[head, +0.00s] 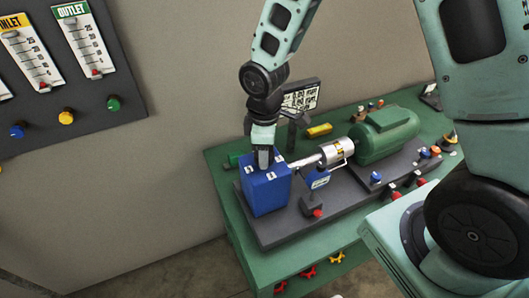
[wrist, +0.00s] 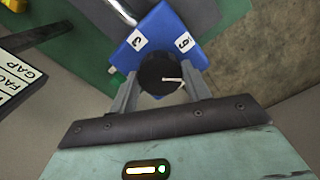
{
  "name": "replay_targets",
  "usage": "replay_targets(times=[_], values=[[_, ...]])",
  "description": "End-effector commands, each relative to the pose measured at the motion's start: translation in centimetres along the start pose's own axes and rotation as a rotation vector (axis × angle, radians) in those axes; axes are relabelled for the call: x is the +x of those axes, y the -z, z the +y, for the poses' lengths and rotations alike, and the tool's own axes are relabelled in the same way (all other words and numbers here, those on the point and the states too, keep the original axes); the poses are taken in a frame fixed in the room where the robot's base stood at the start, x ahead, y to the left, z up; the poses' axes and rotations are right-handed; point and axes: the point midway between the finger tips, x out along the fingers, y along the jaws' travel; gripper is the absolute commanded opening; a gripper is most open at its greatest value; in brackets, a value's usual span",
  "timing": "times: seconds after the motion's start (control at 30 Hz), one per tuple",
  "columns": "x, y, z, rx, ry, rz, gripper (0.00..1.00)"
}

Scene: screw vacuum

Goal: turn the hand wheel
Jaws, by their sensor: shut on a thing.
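The hand wheel (wrist: 160,70) is a black round knob with a pale pointer line on its face. It sits on the top of a blue box (head: 267,194), which shows white number labels in the wrist view (wrist: 168,33). My gripper (head: 264,158) points down onto the box top in the head view. In the wrist view my gripper (wrist: 161,88) has one finger on each side of the wheel and is shut on it. The pointer line points to the right in the wrist view. In the head view my fingers hide the wheel.
The box stands on a dark base plate (head: 283,232) on a green bench (head: 228,162). A silver cylinder (head: 337,150) and a green motor (head: 385,135) stand to its right. A small sign (head: 301,95) stands behind. A gauge panel (head: 70,60) hangs on the wall at left.

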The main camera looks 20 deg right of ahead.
Motion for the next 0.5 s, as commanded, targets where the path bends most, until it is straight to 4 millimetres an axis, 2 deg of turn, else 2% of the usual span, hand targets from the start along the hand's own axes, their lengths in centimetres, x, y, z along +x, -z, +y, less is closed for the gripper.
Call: replay_targets(times=[0.5], values=[[0.02, 0.08, 0.04, 0.478, -0.003, 0.003, 0.25]])
